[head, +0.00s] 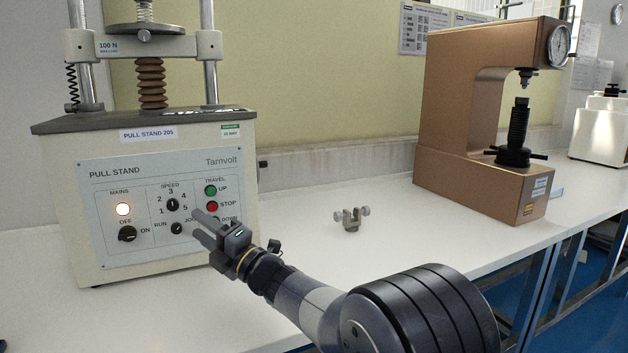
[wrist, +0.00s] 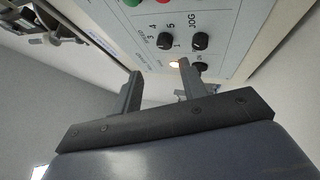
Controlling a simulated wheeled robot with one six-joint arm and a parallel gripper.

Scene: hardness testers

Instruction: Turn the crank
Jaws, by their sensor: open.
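No part is plainly a crank in either view. The pull stand (head: 165,180) stands at left, with a front panel carrying a lit mains lamp (head: 123,209), a speed knob (head: 172,205), a run/jog knob (head: 177,228) and an off/on knob (head: 127,233). A small dark stub (head: 263,165) sticks out of its right side. My gripper (head: 199,224) is in front of the panel's lower right, its fingers covering part of the jog and down labels. In the wrist view its two fingers (wrist: 160,82) are apart with nothing seen between them; the panel (wrist: 228,30) lies beyond.
A bronze hardness tester (head: 458,110) with a black spoked wheel (head: 514,157) under its spindle stands at right. A small grey fixture (head: 351,218) sits mid-bench. The white bench (head: 300,225) is clear around it. A pale machine (head: 603,128) stands at far right.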

